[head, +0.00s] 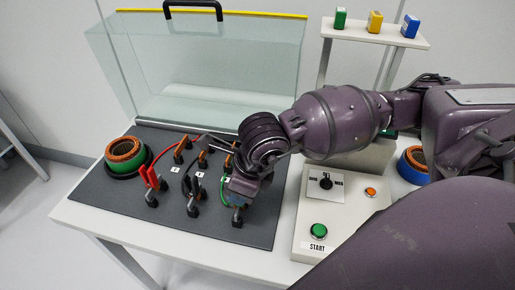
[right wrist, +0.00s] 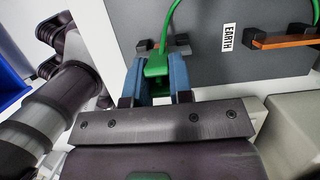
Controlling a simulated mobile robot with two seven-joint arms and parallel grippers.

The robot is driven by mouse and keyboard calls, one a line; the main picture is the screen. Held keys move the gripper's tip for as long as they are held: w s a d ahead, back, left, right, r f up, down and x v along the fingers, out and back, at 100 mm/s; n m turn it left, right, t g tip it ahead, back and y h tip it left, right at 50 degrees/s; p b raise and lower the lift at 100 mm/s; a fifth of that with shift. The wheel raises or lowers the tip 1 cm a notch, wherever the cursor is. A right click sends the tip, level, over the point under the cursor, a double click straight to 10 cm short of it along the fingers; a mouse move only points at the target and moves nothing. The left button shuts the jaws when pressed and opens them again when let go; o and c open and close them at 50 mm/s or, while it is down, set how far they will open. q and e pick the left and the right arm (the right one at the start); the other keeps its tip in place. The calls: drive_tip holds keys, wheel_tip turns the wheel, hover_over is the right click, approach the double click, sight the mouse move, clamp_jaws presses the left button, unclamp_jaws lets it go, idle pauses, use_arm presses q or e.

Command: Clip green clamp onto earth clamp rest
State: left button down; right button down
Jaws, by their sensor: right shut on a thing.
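My right gripper (head: 238,202) is low over the front right of the dark mat in the head view. In the right wrist view its blue fingers (right wrist: 158,78) are shut on the green clamp (right wrist: 156,66). A green cable (right wrist: 168,22) runs up from the clamp. A small grey bar with dark ends, apparently the earth clamp rest (right wrist: 181,45), lies right at the clamp's far end; I cannot tell whether they touch. In the head view the rest (head: 237,217) shows just below the gripper, which hides most of the clamp. My left gripper is not in view.
An EARTH label (right wrist: 229,37) and an orange bar (right wrist: 285,42) are beside the clamp. Red leads (head: 152,175) and black leads (head: 190,188) stand to the left. A control box (head: 306,240) is close on the right. A clear cover (head: 205,70) stands behind.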

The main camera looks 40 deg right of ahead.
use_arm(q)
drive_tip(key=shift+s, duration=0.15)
use_arm(e)
drive_tip(key=c, duration=1.1)
unclamp_jaws()
drive_tip(key=o, duration=0.4)
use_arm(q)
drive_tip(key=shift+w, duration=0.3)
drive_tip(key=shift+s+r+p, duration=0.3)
use_arm(e)
drive_tip(key=shift+s+d+r, duration=0.1)
drive_tip(key=shift+r, duration=0.35)
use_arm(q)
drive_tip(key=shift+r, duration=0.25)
use_arm(e)
drive_tip(key=shift+r, duration=0.25)
drive_tip(key=shift+s+d+r+p, duration=0.15)
drive_tip(key=shift+s+r+p, duration=0.05)
drive_tip(key=shift+r+p, duration=0.4)
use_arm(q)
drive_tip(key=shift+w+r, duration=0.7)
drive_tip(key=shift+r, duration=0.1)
use_arm(e)
drive_tip(key=shift+r, duration=0.1)
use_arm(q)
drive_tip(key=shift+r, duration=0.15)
use_arm(e)
drive_tip(key=shift+r, duration=0.15)
